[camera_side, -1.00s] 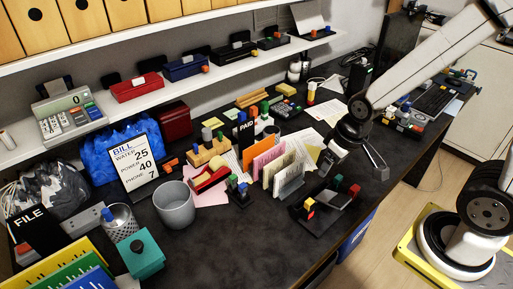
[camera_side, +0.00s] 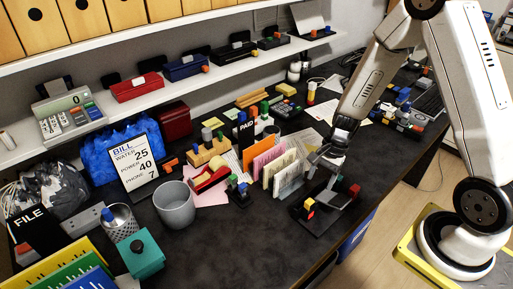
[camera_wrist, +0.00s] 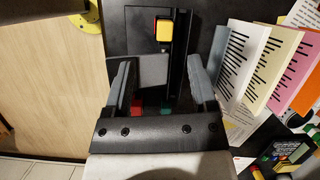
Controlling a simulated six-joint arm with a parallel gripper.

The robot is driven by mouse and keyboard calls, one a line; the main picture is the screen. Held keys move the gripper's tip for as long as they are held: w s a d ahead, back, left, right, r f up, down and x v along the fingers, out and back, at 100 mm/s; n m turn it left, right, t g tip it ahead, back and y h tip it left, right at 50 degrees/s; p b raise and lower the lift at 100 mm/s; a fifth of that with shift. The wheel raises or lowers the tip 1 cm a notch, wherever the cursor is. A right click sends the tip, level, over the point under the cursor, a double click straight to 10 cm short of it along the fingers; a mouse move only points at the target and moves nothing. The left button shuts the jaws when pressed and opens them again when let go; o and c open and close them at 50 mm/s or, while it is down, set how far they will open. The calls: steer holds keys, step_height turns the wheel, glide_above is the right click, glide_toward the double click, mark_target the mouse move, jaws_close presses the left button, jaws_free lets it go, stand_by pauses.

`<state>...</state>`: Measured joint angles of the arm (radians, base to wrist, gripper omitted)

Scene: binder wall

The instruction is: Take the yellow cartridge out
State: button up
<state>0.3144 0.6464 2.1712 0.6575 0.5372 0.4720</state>
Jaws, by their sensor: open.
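A small yellow block (camera_wrist: 164,31) with a red side, which I take for the yellow cartridge, sits at one end of a black holder (camera_wrist: 180,65) in the wrist view. In the side view the yellow cartridge (camera_side: 310,202) is at the front left of the holder on the dark desk. My gripper (camera_wrist: 158,68) is open over the holder, one finger on each side of a dark grey part, with the yellow cartridge beyond the fingertips. In the side view my gripper (camera_side: 322,158) is behind the yellow cartridge. Whether the fingers touch the holder cannot be told.
A red block (camera_wrist: 137,104) and a green block (camera_wrist: 167,107) are partly hidden near my gripper's base. A rack of upright papers (camera_side: 280,170) stands close on the left. A grey cup (camera_side: 175,205) is farther left. The desk front is clear.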

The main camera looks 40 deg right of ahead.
mark_target(310, 201)
steer(key=shift+w+d+f+m+y, duration=0.1)
steer(key=shift+d+f+m+y, duration=0.1)
steer(key=shift+f+m, duration=0.3)
steer(key=shift+w+d+f+m+y, duration=0.1)
steer(key=shift+d+f+m+y, duration=0.1)
steer(key=shift+f+m, duration=0.3)
steer(key=shift+a, duration=0.15)
steer(key=shift+x, duration=1.25)
steer(key=shift+f, duration=0.1)
steer(key=shift+x, duration=2.45)
steer(key=shift+w, duration=0.1)
jaws_close()
